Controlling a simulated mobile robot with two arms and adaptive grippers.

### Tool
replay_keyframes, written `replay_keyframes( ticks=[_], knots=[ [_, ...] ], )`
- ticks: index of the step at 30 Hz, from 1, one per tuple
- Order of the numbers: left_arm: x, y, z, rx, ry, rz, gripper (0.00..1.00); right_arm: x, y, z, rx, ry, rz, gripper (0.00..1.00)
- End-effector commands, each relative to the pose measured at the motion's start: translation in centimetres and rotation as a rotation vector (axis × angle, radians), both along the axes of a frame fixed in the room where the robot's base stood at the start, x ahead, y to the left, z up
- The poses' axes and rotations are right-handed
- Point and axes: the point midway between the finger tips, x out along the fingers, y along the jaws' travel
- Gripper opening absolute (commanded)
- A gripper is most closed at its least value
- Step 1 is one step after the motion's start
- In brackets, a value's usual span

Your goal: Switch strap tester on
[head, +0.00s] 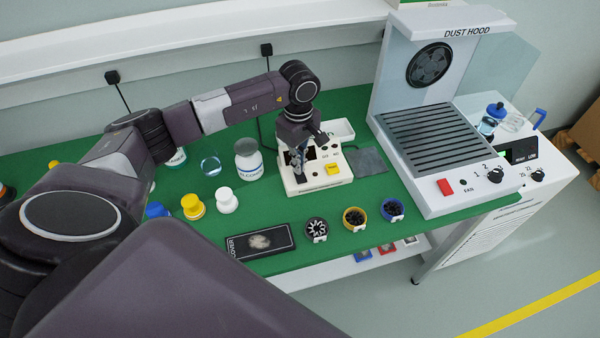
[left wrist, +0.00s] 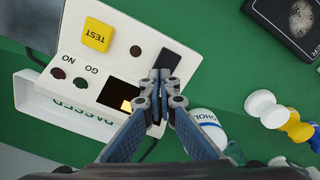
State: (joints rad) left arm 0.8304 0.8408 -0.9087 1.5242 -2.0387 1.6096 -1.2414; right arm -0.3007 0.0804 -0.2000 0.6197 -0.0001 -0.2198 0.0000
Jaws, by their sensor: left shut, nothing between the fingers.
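The strap tester (head: 312,184) is a white box on the green bench, with a yellow TEST button (head: 332,169). In the left wrist view the tester (left wrist: 75,70) shows the TEST button (left wrist: 97,34), two dark round lamps marked GO and NO, and a dark window with a small orange patch (left wrist: 126,106). A black rectangular part (left wrist: 178,56) lies just beyond the fingertips; whether it is a switch I cannot tell. My left gripper (head: 298,174) is shut and empty over the tester's left side. Its fingertips (left wrist: 160,78) overlap the panel; contact is unclear. My right gripper is out of view.
A white tray (head: 341,130) marked PASSED is behind the tester. Strap rings, including a blue one (head: 392,208), lie in front. The dust hood (head: 455,190) stands right.

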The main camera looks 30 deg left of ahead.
Motion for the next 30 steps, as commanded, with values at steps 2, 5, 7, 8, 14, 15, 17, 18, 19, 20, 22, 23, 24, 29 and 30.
replay_keyframes(
  ticks=[2,5,7,8,14,15,17,18,19,20,22,23,24,29,30],
  knots=[
    [0.1,0.1,1.0,0.001,-0.002,0.000,0.00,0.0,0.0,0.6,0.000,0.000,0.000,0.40],
    [0.1,0.1,1.8,0.001,-0.002,0.000,0.00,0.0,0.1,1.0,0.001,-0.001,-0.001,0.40],
    [0.1,0.1,2.4,0.000,-0.003,0.000,0.00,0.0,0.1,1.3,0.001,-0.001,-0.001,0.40],
    [0.1,0.1,2.7,0.000,-0.003,0.000,0.00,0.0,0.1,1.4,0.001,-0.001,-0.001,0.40],
    [0.1,0.1,4.2,0.000,-0.003,0.001,0.00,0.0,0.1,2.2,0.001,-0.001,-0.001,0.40],
    [0.1,0.1,4.6,0.000,-0.003,0.001,0.00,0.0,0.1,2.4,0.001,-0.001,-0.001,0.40],
    [0.1,0.1,5.1,0.000,-0.003,0.001,0.00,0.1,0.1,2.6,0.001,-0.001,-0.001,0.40],
    [0.1,0.0,5.4,0.000,-0.003,0.001,0.00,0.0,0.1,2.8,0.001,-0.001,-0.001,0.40],
    [0.1,0.0,5.6,0.000,-0.003,0.001,0.00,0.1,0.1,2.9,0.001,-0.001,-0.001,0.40],
    [0.1,0.0,5.9,0.000,-0.003,0.001,0.00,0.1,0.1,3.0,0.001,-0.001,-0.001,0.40],
    [0.1,0.0,6.3,0.000,-0.003,0.001,0.00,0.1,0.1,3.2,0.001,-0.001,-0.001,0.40],
    [0.1,0.0,6.4,-0.001,-0.003,0.001,0.00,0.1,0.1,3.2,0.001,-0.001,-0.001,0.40],
    [0.1,0.0,6.5,-0.001,-0.003,0.001,0.00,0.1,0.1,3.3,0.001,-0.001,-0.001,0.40],
    [0.1,0.0,6.5,0.000,-0.002,0.001,0.00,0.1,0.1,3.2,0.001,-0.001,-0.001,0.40],
    [0.1,0.0,6.5,0.001,-0.002,0.001,0.00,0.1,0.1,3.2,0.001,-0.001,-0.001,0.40]
  ],
)
